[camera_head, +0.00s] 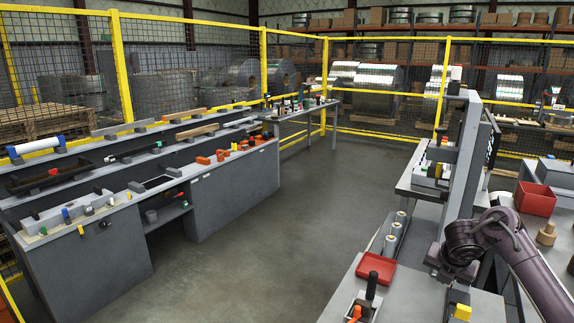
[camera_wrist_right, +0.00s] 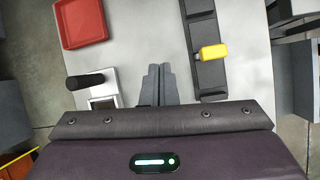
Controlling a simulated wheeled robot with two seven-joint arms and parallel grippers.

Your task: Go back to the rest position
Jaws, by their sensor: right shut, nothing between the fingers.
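My right arm comes in from the right in the head view, with its gripper (camera_head: 446,268) above the grey bench at the lower right. In the right wrist view the two grey fingers (camera_wrist_right: 158,72) are together with nothing between them. They point at the pale bench top (camera_wrist_right: 140,40), and I see no contact with anything. My left gripper and left arm are not in view.
Near the right gripper are a red tray (camera_head: 376,268), a black-handled tool (camera_head: 371,286) and a yellow piece (camera_head: 462,312). In the wrist view a dark rail (camera_wrist_right: 203,30) lies beside the fingers. A grey upright (camera_head: 466,150) stands behind. The middle floor is clear.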

